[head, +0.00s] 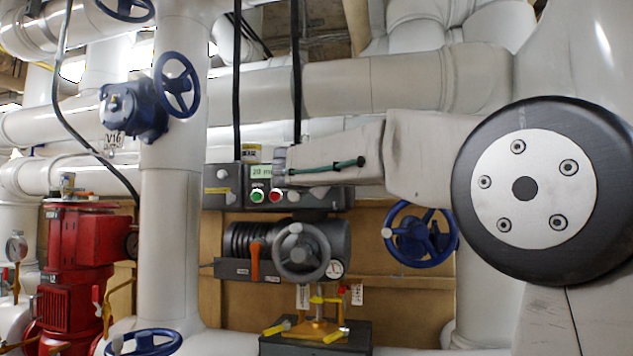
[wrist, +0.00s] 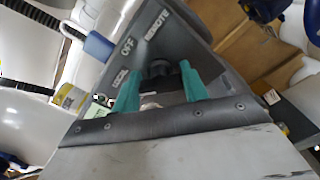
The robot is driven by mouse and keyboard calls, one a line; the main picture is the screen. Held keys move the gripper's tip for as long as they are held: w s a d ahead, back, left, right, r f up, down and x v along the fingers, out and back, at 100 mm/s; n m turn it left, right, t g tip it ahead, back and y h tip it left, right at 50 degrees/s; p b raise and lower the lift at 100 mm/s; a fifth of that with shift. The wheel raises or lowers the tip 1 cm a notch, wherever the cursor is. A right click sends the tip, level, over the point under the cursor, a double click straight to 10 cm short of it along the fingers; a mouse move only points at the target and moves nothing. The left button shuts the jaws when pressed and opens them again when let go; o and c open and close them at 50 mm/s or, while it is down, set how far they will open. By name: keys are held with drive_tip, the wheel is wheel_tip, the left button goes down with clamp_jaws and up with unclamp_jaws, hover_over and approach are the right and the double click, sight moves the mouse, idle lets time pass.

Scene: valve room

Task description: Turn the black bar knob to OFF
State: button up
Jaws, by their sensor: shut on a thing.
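The black bar knob (wrist: 158,69) sits on the grey panel face between my fingers in the wrist view. Beside it are the printed words OFF (wrist: 127,47), REMOTE (wrist: 158,25) and a smaller label that seems to read LOCAL (wrist: 119,77). My gripper (wrist: 159,73) has two teal fingers, shut on the knob from both sides. Which label the knob points to cannot be told. In the head view my arm reaches in from the right to the dark control box (head: 318,204); the knob does not show clearly there.
A green button (head: 257,196) and a red button (head: 275,196) are on the same box, close to my gripper. Below stand a grey handwheel (head: 302,252) and an orange lever (head: 255,262). A thick white pipe (head: 170,230) is at the left, a blue handwheel (head: 418,235) at the right.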

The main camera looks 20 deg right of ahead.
drive_tip(key=m, duration=0.5)
drive_tip(key=shift+f, duration=0.1)
drive_tip(key=m, duration=0.5)
drive_tip(key=shift+f, duration=0.1)
idle(0.5)
drive_tip(key=o, duration=1)
drive_tip(key=v, duration=0.7)
drive_tip(key=shift+s+a, duration=0.2)
drive_tip(key=shift+s, duration=0.15)
